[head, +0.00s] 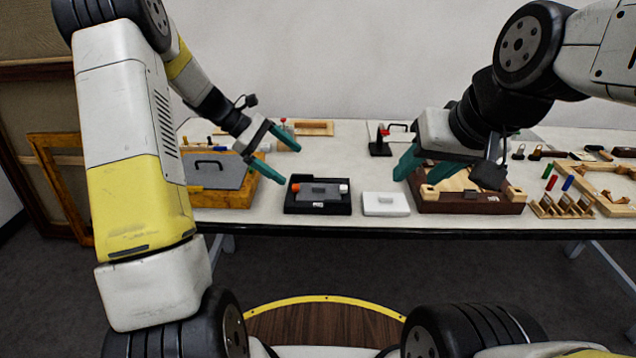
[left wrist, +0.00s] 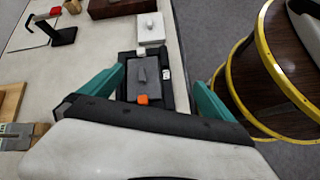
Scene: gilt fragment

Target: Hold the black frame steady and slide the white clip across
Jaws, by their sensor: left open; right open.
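The black frame (head: 318,208) is a shallow black tray on the table, holding a grey block with a raised handle. At the block's left end is an orange piece (head: 296,187); at its right end is a small white piece (head: 343,188), perhaps the white clip. In the left wrist view the black frame (left wrist: 128,60) lies between and beyond the fingertips. My left gripper (head: 290,164) is open and empty, above and left of the frame. My right gripper (head: 448,172) is open, above the brown wooden tray, its far finger partly hidden.
A white lidded box (head: 386,204) stands just right of the black frame. A brown wooden tray (head: 470,205) is further right. A yellow wooden case (head: 222,198) with a grey panel is at the left. A black stand (head: 380,146) is behind. The table's front edge is close to the frame.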

